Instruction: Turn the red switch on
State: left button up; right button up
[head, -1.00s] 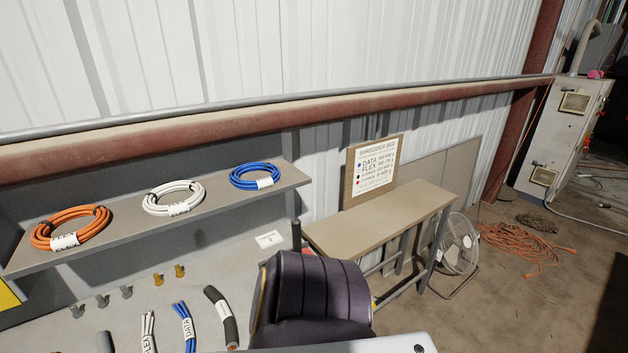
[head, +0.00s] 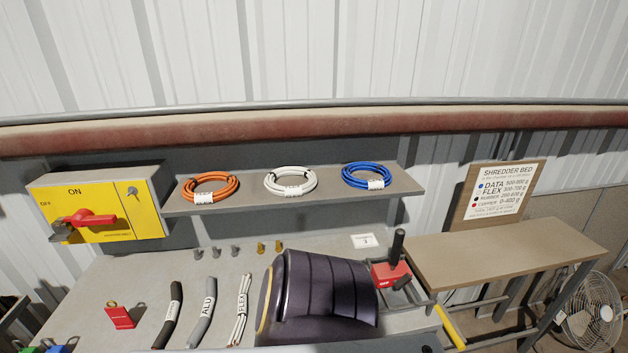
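The red switch handle (head: 92,219) sits on a yellow panel (head: 120,222) on a grey box at the left, in the head view. "ON" is printed at the top of the panel and "OFF" appears at its left. The handle lies about level, with one end to the left. A small dark grey piece (head: 60,232) is at the handle's left end; I cannot tell what it is. Neither of my grippers is in view.
A shelf (head: 395,182) with orange, white and blue cable coils is right of the switch box. The bench below holds cable pieces, a red tag (head: 119,317) and a red device (head: 388,275) with a black lever. A dark ribbed body hides the bench's middle.

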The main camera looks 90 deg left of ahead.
aim_at(84, 218)
jog(key=u, duration=4.35)
